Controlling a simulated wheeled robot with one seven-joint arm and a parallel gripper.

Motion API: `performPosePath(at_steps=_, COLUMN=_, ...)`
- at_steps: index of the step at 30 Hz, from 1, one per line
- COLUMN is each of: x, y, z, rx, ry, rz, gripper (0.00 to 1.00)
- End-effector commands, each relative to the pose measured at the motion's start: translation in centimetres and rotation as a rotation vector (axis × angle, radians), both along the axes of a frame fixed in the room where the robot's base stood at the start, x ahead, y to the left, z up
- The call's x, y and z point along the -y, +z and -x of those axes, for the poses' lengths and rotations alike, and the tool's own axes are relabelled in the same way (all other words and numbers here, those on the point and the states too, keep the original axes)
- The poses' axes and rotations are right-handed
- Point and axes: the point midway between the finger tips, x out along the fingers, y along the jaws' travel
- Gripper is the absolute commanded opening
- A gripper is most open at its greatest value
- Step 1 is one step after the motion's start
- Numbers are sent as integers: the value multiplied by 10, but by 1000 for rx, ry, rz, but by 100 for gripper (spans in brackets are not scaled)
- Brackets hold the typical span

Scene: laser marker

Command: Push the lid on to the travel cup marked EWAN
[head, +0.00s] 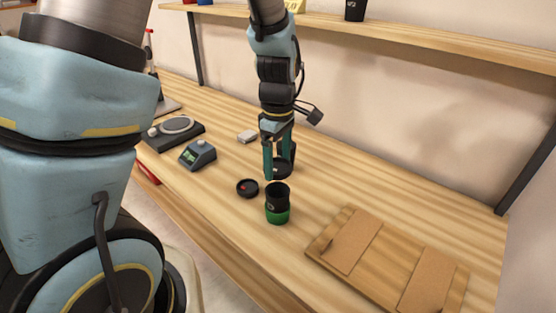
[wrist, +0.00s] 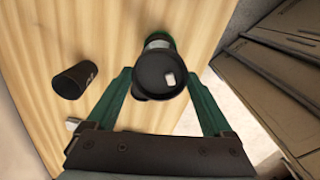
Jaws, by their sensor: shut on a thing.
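A black round lid (wrist: 160,78) with a small white piece on top is held between the green fingers of my gripper (wrist: 168,92). In the head view my gripper (head: 280,160) is shut on this dark lid (head: 284,169), low over the bench. A travel cup (head: 277,203), black above and green below, stands upright just in front of the gripper, apart from it. In the wrist view something green and white (wrist: 158,40) shows past the lid, mostly hidden by it. No name can be read on the cup.
A second black lid with a red piece (head: 247,189) lies left of the cup. A wooden board (head: 385,262) lies at right, with small devices (head: 198,155) at left. A shelf (head: 430,42) runs above.

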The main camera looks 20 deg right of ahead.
Motion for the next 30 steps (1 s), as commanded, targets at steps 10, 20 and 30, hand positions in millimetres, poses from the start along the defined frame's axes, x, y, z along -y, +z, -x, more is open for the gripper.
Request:
performPosePath(at_steps=10, x=0, y=-36, z=0, rx=-1, ry=-1, rz=-1, gripper=32)
performPosePath(at_steps=20, x=0, y=-50, z=0, rx=0, ry=-1, rz=0, gripper=32)
performPosePath(at_steps=30, x=0, y=-49, z=0, rx=0, ry=-1, rz=0, gripper=32)
